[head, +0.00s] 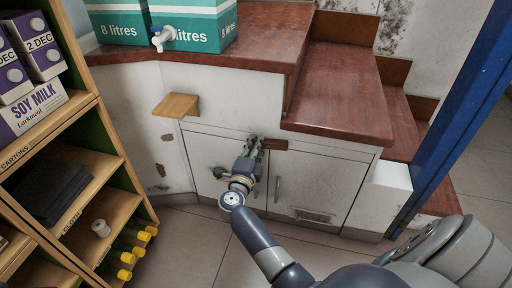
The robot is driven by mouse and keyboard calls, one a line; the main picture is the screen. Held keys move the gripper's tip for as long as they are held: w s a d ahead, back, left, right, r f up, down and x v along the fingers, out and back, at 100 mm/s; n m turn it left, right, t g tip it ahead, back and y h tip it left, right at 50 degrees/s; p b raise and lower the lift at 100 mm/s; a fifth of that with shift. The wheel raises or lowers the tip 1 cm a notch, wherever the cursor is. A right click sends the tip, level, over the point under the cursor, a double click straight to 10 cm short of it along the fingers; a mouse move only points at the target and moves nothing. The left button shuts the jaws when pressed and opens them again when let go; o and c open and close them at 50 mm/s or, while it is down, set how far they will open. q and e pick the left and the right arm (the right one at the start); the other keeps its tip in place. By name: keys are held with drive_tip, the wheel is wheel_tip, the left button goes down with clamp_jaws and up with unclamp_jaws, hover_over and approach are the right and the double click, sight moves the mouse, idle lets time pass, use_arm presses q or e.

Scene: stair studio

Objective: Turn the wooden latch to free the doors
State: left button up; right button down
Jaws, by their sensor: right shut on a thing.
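The wooden latch (275,145) is a small brown bar lying about level at the top of the two white cupboard doors. The left door (212,160) and the right door (320,180) both look closed. My right gripper (256,143) is at the latch's left end and is shut on it; its fingers hide that end. My right wrist and forearm cover part of the left door. My left gripper does not show.
Dark red wooden stair treads (338,95) rise above the cupboard. A small wooden ledge (178,105) juts out at the left. A shelf unit (118,158) stands at far left, and a blue post (455,120) at right. The tiled floor (185,235) in front is clear.

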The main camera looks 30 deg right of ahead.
drive_tip(key=shift+r+m, duration=0.2)
drive_tip(key=shift+m, duration=0.6)
drive_tip(key=c, duration=1.4)
unclamp_jaws()
drive_tip(key=shift+o, duration=0.2)
